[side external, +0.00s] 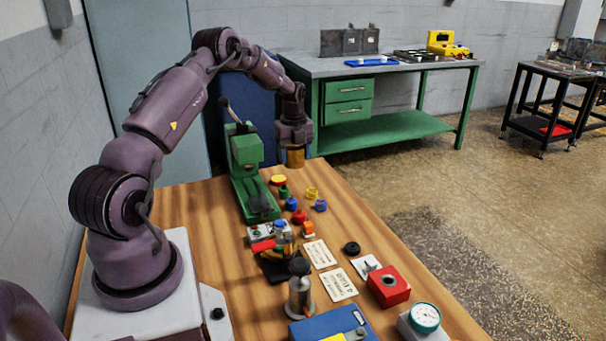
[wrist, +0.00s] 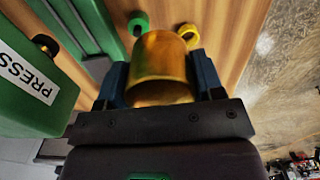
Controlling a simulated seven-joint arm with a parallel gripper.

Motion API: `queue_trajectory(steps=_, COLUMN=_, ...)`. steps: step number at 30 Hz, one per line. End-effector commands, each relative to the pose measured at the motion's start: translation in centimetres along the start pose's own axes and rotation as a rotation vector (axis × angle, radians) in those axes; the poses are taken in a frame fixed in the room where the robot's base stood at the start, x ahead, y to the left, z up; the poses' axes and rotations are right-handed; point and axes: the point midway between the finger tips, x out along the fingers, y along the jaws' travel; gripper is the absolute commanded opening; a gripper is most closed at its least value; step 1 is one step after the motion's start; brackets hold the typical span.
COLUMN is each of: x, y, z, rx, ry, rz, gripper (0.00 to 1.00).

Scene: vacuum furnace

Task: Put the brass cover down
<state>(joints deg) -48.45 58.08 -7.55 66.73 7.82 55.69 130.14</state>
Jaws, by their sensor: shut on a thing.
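The brass cover (side external: 295,157) is a gold-brown cylinder held at the end of my arm, near the far end of the wooden table. My gripper (side external: 294,146) is shut on it. In the wrist view the brass cover (wrist: 162,62) sits between the two dark blue fingers of my gripper (wrist: 160,85). In the side view the cover appears to be above the table top; I cannot tell the exact gap beneath it.
A green press (side external: 245,165) stands just left of the cover. Several small coloured parts, including a red and yellow one (side external: 278,180) and a yellow ring (side external: 312,193), lie nearer on the wooden table (side external: 180,205). The table's right edge is close. A green workbench (side external: 390,130) stands behind.

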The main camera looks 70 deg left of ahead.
Motion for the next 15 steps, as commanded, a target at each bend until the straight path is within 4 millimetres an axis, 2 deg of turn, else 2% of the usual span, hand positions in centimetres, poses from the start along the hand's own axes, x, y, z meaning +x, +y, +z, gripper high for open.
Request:
queue_trajectory(steps=10, x=4.5, y=-3.0, z=2.9, rx=0.0, ry=0.001, rz=0.0, gripper=0.32)
queue_trajectory(steps=15, x=5.5, y=-3.8, z=3.6, rx=-0.001, ry=-0.001, rz=-0.001, gripper=0.32)
